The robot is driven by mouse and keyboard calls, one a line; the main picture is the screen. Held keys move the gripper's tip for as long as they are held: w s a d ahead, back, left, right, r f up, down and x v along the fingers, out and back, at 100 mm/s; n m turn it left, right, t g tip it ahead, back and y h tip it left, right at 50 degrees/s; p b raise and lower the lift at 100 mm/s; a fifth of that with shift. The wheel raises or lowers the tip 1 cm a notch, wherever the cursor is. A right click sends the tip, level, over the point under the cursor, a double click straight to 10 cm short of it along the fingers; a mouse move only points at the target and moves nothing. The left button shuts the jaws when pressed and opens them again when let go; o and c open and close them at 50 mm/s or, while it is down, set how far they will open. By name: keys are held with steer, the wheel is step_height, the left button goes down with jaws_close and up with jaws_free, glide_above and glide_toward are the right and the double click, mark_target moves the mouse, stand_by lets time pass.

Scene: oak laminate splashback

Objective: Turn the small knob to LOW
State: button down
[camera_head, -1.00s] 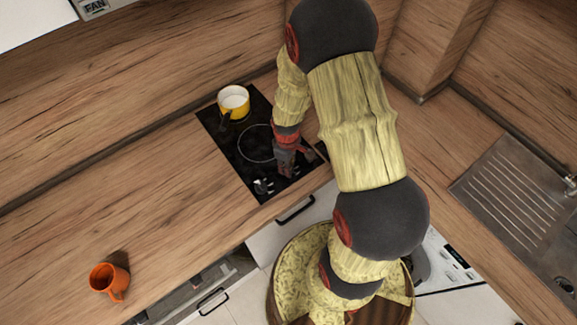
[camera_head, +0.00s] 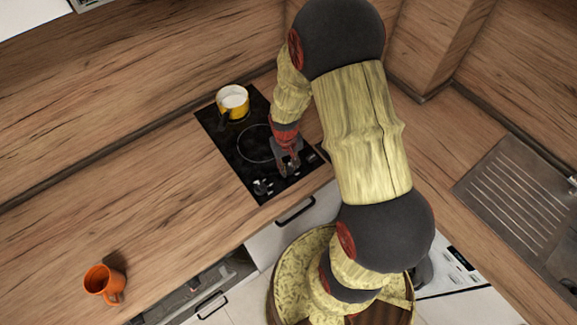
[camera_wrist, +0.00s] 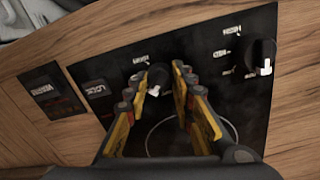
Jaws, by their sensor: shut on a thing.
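The cooktop (camera_head: 232,158) is a black glass plate set in the wooden counter. In the wrist view a small black knob (camera_wrist: 158,78) with a white pointer mark sits between my gripper's yellow-padded fingers. My gripper (camera_wrist: 157,92) is closed on this knob, and its pointer faces towards the bottom of that picture. In the head view my gripper (camera_head: 287,168) is at the cooktop's front right part and mostly hides this knob. Small white labels ring the knob, too blurred and turned to read.
A second black knob (camera_wrist: 262,55) sits to the right in the wrist view; it also shows left of my gripper in the head view (camera_head: 262,187). A yellow pot (camera_head: 233,101) stands at the cooktop's back. An orange mug (camera_head: 104,284) stands at the counter's left.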

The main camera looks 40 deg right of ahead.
mark_target(287, 168)
stand_by(0.3)
steer(key=c, duration=1.5)
jaws_free()
step_height(287, 168, up, 12)
steer(key=shift+a, duration=0.25)
steer(key=shift+w, duration=0.1)
